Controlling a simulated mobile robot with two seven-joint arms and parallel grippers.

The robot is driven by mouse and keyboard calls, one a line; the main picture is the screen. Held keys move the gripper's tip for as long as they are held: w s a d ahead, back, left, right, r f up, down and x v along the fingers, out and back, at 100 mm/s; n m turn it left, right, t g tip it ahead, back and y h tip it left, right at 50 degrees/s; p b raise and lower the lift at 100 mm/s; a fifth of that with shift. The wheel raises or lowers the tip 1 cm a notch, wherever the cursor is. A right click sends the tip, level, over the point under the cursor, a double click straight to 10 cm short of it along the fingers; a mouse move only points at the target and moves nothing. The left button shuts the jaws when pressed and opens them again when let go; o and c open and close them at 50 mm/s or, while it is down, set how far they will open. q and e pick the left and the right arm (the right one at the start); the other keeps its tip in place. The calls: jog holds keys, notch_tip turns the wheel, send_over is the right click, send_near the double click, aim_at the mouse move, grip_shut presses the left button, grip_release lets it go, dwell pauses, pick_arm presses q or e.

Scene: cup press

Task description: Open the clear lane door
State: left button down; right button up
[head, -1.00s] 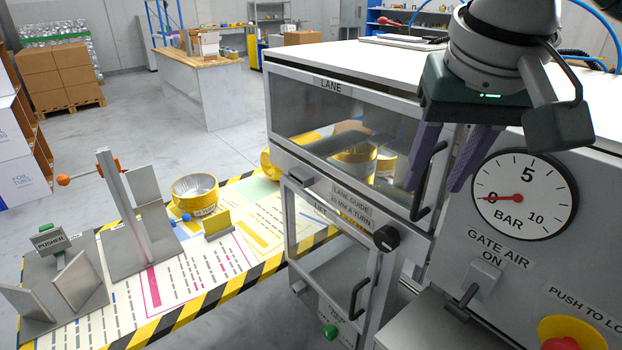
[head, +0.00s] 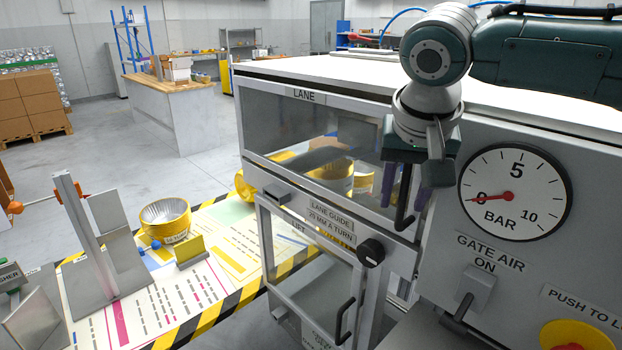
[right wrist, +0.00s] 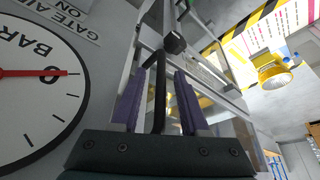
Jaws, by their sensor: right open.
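The clear lane door (head: 290,125) is shut across the front of the cabinet, under the LANE label. Yellow cups show through its pane. Its black handle (head: 401,219) stands upright at the door's right end, its upper part hidden by my gripper. My right gripper (head: 405,190) points down at the handle with purple fingers. In the right wrist view the handle (right wrist: 160,90) runs between the two spread fingers (right wrist: 158,95), with gaps on both sides. My left gripper is out of view.
A black knob (head: 371,252) sits below the door, above the lower LIFT door with its own handle (head: 343,320). The pressure gauge (head: 515,192) and gate air switch (head: 475,290) are close on the right. A yellow cup (head: 165,220) stands on the striped table.

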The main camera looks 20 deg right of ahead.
grip_shut()
dwell(0.4)
dwell(1.1)
